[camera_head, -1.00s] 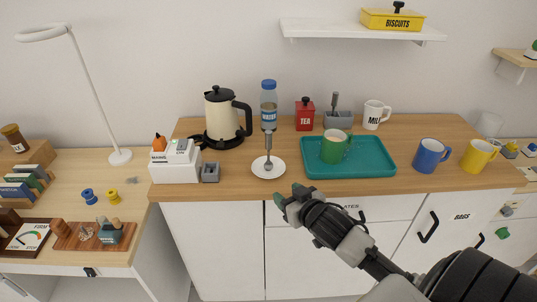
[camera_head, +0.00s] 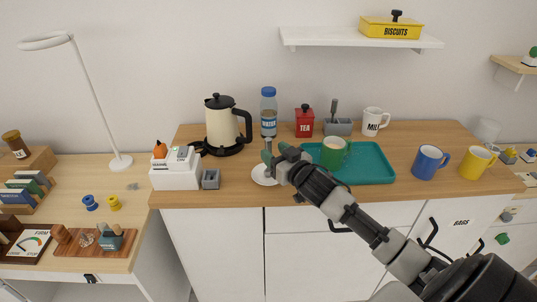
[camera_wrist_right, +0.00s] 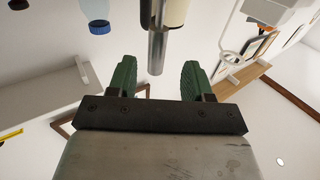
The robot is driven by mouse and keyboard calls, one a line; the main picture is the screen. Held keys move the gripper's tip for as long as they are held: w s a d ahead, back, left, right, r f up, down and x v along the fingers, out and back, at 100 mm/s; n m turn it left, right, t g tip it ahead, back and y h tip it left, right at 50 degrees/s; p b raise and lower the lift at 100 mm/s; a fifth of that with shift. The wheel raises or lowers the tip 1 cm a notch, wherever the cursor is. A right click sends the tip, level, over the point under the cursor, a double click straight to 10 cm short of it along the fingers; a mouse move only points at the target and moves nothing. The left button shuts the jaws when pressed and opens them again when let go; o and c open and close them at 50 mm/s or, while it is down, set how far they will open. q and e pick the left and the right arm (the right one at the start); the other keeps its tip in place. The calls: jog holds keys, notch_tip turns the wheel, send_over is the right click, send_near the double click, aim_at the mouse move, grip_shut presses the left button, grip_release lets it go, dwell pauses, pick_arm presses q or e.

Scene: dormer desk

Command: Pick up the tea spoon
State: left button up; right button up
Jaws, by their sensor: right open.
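The tea spoon (camera_head: 268,144) has a grey metal handle that stands upright over a small white saucer (camera_head: 258,176) on the wooden counter. Its lower part is hidden behind my right gripper. My right gripper (camera_head: 274,152) is open at the spoon, in front of the saucer. In the right wrist view, the spoon handle (camera_wrist_right: 157,52) shows between the two green fingers (camera_wrist_right: 160,78), with a gap on each side. My left gripper is not in view.
A blue-capped water bottle (camera_head: 268,112) and a kettle (camera_head: 220,125) stand behind and left. A grey holder (camera_head: 211,179) stands left of the saucer.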

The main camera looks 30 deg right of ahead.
aim_at(270, 147)
jog(key=w, duration=0.4)
jog(key=shift+w+d+p, duration=0.1)
jog(key=shift+d+p, duration=0.05)
jog(key=shift+p, duration=0.15)
jog(key=shift+c, duration=0.3)
grip_shut()
